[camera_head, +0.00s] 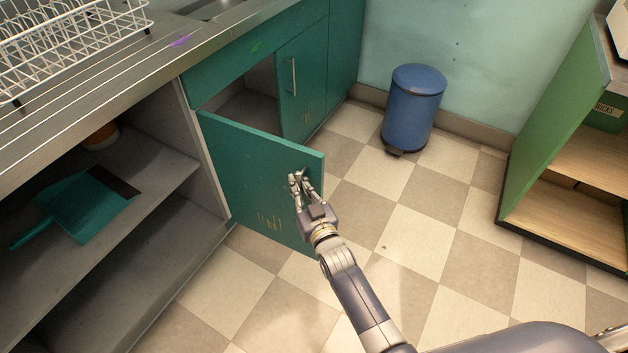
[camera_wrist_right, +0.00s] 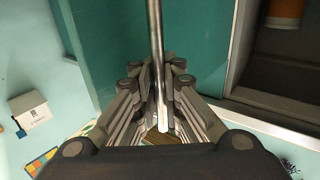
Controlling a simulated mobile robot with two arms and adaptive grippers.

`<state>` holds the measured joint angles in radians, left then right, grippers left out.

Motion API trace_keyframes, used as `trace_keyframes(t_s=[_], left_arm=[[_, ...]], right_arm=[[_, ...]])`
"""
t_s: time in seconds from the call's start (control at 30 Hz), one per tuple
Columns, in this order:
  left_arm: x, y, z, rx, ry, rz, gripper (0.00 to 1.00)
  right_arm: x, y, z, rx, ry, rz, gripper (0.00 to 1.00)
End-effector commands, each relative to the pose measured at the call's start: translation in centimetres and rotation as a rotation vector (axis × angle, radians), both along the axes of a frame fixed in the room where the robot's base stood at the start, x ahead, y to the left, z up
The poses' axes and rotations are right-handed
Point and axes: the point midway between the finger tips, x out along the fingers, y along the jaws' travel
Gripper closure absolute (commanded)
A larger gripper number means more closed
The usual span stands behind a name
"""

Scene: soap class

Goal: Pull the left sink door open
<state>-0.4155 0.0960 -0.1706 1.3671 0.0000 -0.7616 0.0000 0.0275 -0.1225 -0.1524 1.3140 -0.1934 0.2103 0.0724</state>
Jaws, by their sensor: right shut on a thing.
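The left sink door (camera_head: 248,172) is a teal panel in the head view. It stands swung out from the cabinet, with the dark cabinet interior (camera_head: 252,108) showing behind it. My right gripper (camera_head: 300,180) is at the door's outer face near its free edge. In the right wrist view, its fingers (camera_wrist_right: 160,122) are shut around a thin metal door handle (camera_wrist_right: 155,40). The right sink door (camera_head: 302,85) is closed, with a vertical metal handle. My left gripper is in neither view.
A blue bin (camera_head: 413,108) stands by the back wall. A green cabinet with open shelves (camera_head: 555,130) is on the right. Open grey shelves (camera_head: 150,190) with a teal dustpan (camera_head: 85,205) are left of the door. The checkered floor (camera_head: 450,240) between is clear.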

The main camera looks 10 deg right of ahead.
Motion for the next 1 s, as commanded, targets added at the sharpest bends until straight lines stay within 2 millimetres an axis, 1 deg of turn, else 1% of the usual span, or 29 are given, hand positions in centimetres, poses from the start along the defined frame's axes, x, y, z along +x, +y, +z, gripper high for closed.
trace_keyframes(t_s=[0.23,0.57,0.6,0.67,0.9,1.0], left_arm=[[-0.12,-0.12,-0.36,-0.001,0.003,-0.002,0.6],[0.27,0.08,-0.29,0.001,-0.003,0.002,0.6],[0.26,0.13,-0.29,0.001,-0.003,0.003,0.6],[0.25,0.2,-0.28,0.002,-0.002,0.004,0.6],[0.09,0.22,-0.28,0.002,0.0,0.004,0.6],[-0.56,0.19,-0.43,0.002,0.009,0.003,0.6]], right_arm=[[-0.29,0.65,-0.08,-0.001,0.0,0.004,1.0],[-0.34,0.63,-0.19,-0.001,0.002,0.004,1.0],[-0.35,0.61,-0.2,-0.001,0.002,0.004,0.84],[-0.35,0.64,-0.22,-0.002,0.002,0.004,0.71],[-0.3,0.86,-0.13,0.0,0.001,0.007,0.71],[-0.37,0.88,-0.12,0.0,0.001,0.007,0.71]])
